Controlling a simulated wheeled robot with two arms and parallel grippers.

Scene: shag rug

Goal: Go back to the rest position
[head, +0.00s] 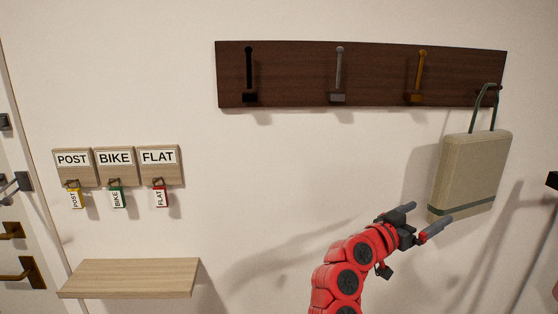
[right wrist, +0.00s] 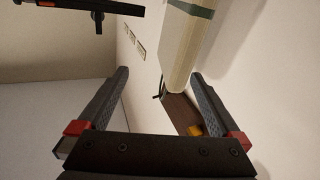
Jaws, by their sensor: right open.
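My right gripper (head: 424,219) is open and empty in the head view, at the lower right, just below and left of a beige bag (head: 470,170). The bag has a dark green band near its bottom and dark green handles, and hangs from the right end of the dark wooden hook rack (head: 296,72). In the right wrist view, the two fingers (right wrist: 157,105) are spread apart and part of the bag (right wrist: 185,45) shows beyond them. I cannot tell whether a finger touches the bag. My left gripper is out of view.
Three wooden plaques marked POST (head: 73,160), BIKE (head: 115,158) and FLAT (head: 158,157) hold matching key tags on the left wall. A wooden shelf (head: 130,278) juts out below them. A door (head: 15,230) is at the far left. The black, grey and yellow hooks are empty.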

